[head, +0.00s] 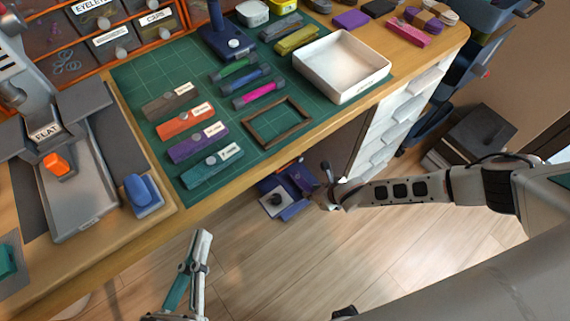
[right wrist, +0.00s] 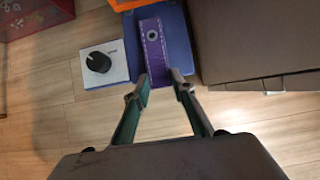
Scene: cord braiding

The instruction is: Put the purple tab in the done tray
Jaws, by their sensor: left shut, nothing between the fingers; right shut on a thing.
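The purple tab (right wrist: 153,52) shows in the right wrist view as a flat strip with a round eyelet. Its near end lies between the fingertips of my right gripper (right wrist: 160,82), which is shut on it. In the head view my right gripper (head: 328,178) is low, off the front edge of the bench; the tab cannot be told apart clearly there. The done tray seems to be the white open tray (head: 340,65) at the bench's right, apparently empty; its label is too small to read. My left gripper (head: 203,240) is shut and empty, in front of the bench.
Labelled strips, one of them purple (head: 198,145), and a brown frame (head: 277,122) lie on the green mat (head: 150,77). A blue post (head: 228,40) stands behind. Blue items (head: 297,211) are below the bench edge. White drawers (head: 385,120) stand under the bench's right end.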

